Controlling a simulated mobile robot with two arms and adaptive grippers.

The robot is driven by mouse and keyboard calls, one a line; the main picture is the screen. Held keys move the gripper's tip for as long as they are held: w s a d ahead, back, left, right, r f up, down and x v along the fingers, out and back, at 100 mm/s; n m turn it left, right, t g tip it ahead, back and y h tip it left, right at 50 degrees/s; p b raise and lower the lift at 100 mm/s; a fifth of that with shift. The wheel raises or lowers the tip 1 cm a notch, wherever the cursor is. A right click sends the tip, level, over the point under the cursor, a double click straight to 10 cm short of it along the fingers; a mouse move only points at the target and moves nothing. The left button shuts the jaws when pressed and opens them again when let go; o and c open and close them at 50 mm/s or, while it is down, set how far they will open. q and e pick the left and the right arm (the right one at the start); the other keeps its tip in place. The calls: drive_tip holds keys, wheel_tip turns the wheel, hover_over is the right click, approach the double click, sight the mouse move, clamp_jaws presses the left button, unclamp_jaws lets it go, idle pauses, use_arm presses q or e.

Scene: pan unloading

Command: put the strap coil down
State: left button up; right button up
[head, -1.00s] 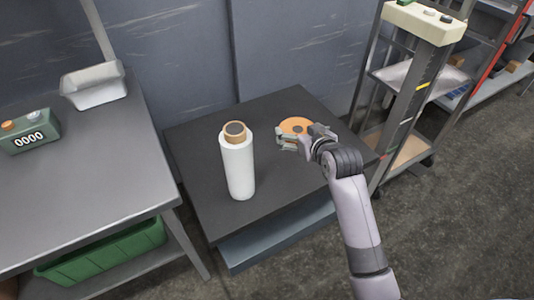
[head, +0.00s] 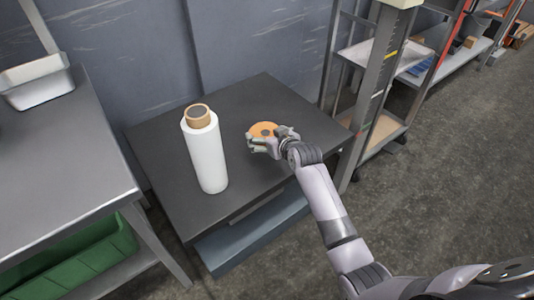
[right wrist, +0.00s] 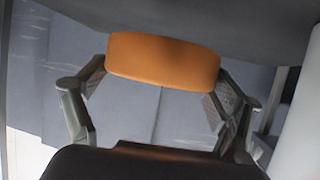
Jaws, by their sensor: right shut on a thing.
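The strap coil (head: 263,129) is an orange disc with a dark centre, over the right back part of the dark table (head: 165,140). My right gripper (head: 262,144) is shut on it, with the fingers on either side. In the right wrist view the orange coil (right wrist: 163,60) sits between the two finger pads, close to the dark table surface. I cannot tell whether it touches the table. My left gripper is not in view.
A tall white roll with a brown core (head: 205,155) stands upright left of the coil. A grey workbench (head: 60,160) with a metal tray (head: 38,82) is at the left, a green crate (head: 80,255) beneath. A shelf rack stands right of the table. The table front is clear.

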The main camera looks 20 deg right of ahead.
sight(268, 158)
wheel_tip(268, 158, down, 2)
drive_tip(key=shift+f+b, duration=0.15)
drive_tip(key=shift+b, duration=0.15)
drive_tip(key=shift+f, duration=0.25)
wheel_tip(268, 158, down, 4)
drive_tip(key=shift+f+b, duration=0.15)
drive_tip(key=shift+b, duration=0.65)
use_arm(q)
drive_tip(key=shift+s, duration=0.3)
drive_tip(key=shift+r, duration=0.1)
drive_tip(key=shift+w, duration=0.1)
use_arm(e)
drive_tip(key=o, duration=1.2)
